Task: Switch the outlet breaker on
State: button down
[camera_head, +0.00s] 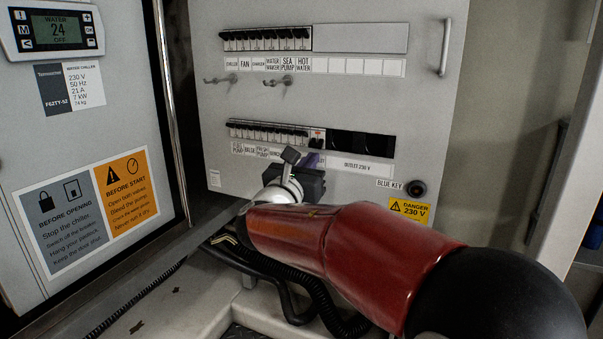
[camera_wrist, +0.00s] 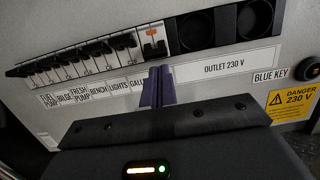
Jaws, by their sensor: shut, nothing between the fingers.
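The outlet breaker (camera_head: 317,137) is the white module with an orange-red mark at the right end of the lower breaker row. In the wrist view the breaker (camera_wrist: 153,41) shows the orange mark above a dark part. I cannot tell its lever's exact position. My gripper (camera_wrist: 158,82) is shut and empty, its purple fingers together just below the breaker and in front of the label strip. A small gap seems to separate the fingertips from the breaker. In the head view my gripper (camera_head: 311,160) is partly hidden behind my wrist.
Several black-levered breakers (camera_wrist: 75,64) line up left of the outlet breaker, and dark round sockets (camera_wrist: 196,31) sit to its right.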

jog(key=shift+w+d+r, duration=0.1)
jog(key=shift+w+d, duration=0.2)
jog(key=shift+w, duration=0.35)
jog(key=shift+r+p, duration=0.2)
jog(key=shift+p, duration=0.15)
jog(key=shift+s+a+g+p, duration=0.1)
jog(key=shift+g+p, duration=0.3)
jog(key=shift+p, duration=0.25)
jog(key=shift+r, duration=0.1)
